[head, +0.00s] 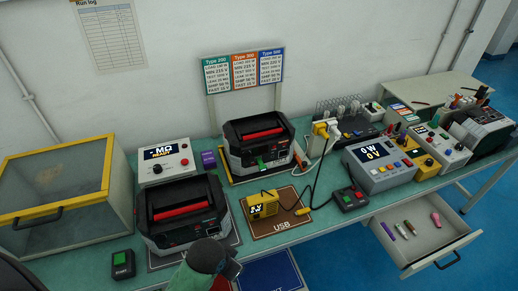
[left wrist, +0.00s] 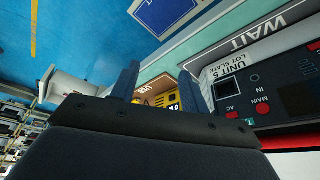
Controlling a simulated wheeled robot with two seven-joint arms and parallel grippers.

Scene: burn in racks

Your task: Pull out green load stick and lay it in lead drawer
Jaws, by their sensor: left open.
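A small green stick (head: 261,165) shows at the front of the rear black power station (head: 233,153). The open drawer (head: 456,240) hangs under the bench at the right and holds a few small sticks and a pink piece (head: 436,218). My left gripper (head: 232,270) is low in front of the near power station (head: 152,226), well apart from the green stick. In the left wrist view its two fingers (left wrist: 158,88) are spread with nothing between them. A small green piece (left wrist: 249,122) shows on the unit 5 front there. My right gripper is in neither view.
A yellow meter (head: 262,205) with a cable sits on the brown USB mat (head: 284,230). A yellow-framed case (head: 60,226) is at the left. Blue floor is clear.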

